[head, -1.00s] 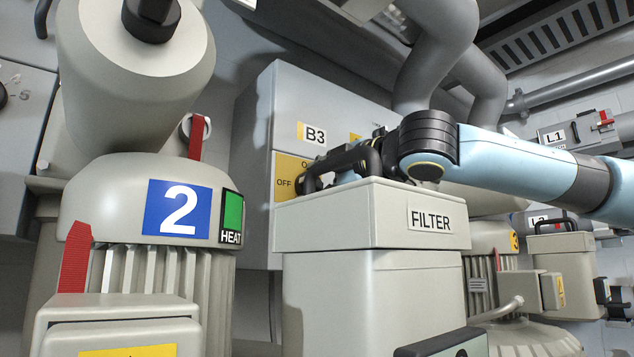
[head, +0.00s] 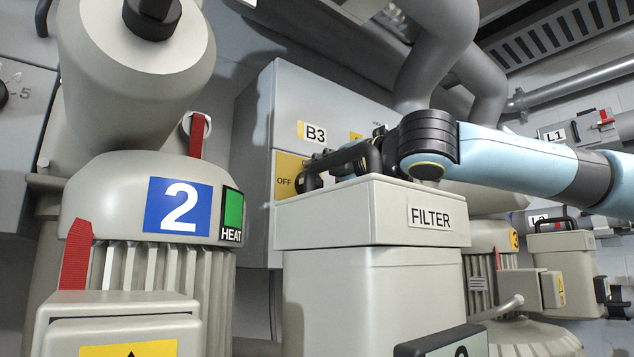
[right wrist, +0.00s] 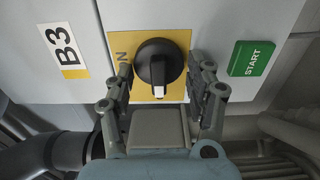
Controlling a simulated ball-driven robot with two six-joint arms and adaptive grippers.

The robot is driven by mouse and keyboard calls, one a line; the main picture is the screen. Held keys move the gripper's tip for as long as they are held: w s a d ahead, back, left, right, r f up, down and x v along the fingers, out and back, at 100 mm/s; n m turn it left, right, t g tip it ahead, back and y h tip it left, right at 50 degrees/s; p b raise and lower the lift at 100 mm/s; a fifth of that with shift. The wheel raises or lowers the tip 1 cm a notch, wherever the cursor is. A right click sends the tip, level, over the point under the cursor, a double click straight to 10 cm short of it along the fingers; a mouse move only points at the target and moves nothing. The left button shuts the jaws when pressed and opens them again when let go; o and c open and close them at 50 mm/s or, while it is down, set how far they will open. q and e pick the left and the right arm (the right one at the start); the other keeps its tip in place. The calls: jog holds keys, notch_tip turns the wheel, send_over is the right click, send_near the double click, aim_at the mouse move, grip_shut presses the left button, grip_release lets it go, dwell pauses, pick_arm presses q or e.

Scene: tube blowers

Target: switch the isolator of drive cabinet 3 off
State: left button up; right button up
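The grey drive cabinet labelled B3 (head: 300,100) stands behind the filter box. Its yellow isolator plate (head: 288,165) reads OFF at the left in the head view. In the right wrist view the isolator (right wrist: 158,62) is a round black knob on the yellow plate, its white mark pointing to the picture's bottom. An N shows left of the knob. My right gripper (right wrist: 160,72) is open, with one finger on each side of the knob; I cannot tell whether they touch it. The right gripper (head: 335,165) partly covers the plate in the head view. My left gripper is out of view.
The FILTER box (head: 370,215) stands in front of the cabinet, close below my right arm. A blower marked 2 (head: 180,206) is at left. A green START button (right wrist: 252,58) lies right of the gripper in the wrist view. Large grey pipes (head: 435,60) run above.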

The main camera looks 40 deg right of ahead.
jog(key=shift+o, duration=1.4)
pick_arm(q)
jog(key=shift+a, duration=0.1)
